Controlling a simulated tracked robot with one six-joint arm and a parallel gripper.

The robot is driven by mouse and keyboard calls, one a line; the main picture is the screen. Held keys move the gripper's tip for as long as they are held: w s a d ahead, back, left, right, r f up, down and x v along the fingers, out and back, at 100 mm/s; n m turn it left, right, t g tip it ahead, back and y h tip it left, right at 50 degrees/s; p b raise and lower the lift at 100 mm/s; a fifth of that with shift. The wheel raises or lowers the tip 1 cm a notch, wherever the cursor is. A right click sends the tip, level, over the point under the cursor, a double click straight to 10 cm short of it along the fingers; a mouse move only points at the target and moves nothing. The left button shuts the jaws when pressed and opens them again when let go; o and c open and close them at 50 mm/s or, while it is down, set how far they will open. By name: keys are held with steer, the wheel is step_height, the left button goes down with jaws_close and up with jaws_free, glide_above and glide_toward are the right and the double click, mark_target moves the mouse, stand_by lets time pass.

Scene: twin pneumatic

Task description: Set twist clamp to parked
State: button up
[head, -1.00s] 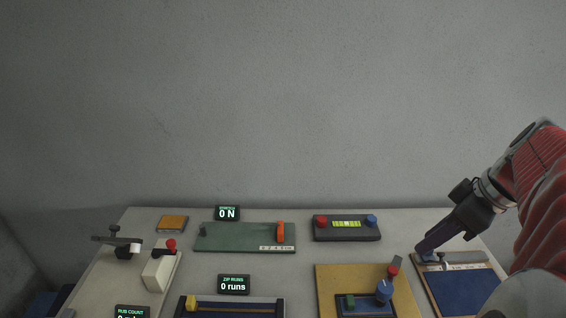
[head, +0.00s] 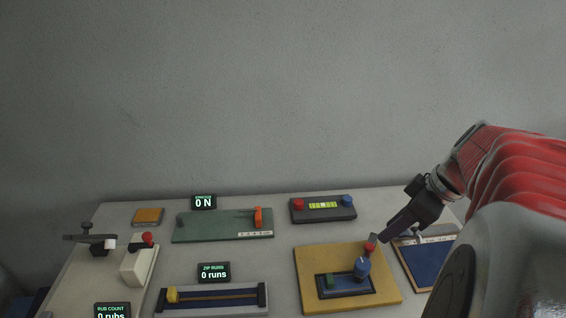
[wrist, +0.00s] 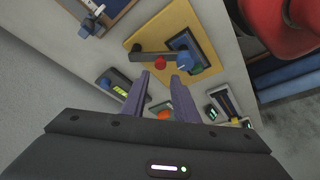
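No label names the twist clamp; a grey bar with a red knob (head: 371,244) on the yellow board (head: 312,262) looks most like it. The bar (wrist: 150,55) and its red knob (wrist: 160,62) also show in the wrist view, beside a blue knob (wrist: 183,60). In the head view the blue knob (head: 362,267) stands at the right end of a dark-framed blue plate with a green block (head: 330,281). My gripper (head: 384,239) is near the bar's red knob, seemingly above it. In the wrist view its purple fingers (wrist: 163,76) are apart with nothing between them.
A blue panel (head: 430,262) with a small grey fitting lies right of the yellow board. Behind are a dark box (head: 322,208) with red and blue buttons and a green plate (head: 215,227) with an orange lever. A slider track (head: 215,299) lies left. The wall stands behind.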

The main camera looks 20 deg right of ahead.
mark_target(369, 246)
steer(key=x, duration=0.8)
jaws_close()
stand_by(0.4)
